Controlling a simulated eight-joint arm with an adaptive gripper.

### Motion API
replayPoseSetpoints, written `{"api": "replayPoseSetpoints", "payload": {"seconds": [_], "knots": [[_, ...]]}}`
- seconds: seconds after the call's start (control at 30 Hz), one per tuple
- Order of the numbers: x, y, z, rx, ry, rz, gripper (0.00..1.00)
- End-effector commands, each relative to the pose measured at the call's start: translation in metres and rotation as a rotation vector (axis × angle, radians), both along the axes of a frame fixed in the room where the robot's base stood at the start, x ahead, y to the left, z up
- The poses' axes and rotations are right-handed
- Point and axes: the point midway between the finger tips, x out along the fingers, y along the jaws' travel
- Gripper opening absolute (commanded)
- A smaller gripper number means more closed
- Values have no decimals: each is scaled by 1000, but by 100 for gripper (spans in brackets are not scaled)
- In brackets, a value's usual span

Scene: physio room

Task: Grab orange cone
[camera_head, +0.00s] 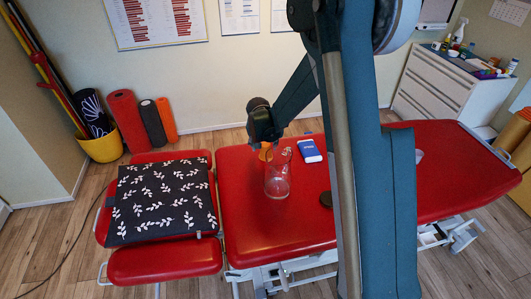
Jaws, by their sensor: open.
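A small orange cone (265,155) is on the red treatment table (258,232), behind a clear glass vessel (277,183). The cone is small in the picture and partly hidden by my gripper and the glass. My gripper (267,144) comes down from above at the cone's top and is open. The fingertips are too small to tell whether they touch the cone or stand around it.
A blue and white box (310,150) lies right of the cone. A dark leaf-patterned cushion (160,200) covers the left section. The table's front middle is clear.

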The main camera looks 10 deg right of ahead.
Motion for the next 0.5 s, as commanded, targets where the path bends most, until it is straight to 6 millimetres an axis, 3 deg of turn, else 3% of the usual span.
{"api": "replayPoseSetpoints", "payload": {"seconds": [0.5], "knots": [[3, -1, -7, 0, 0, 0, 49]]}}
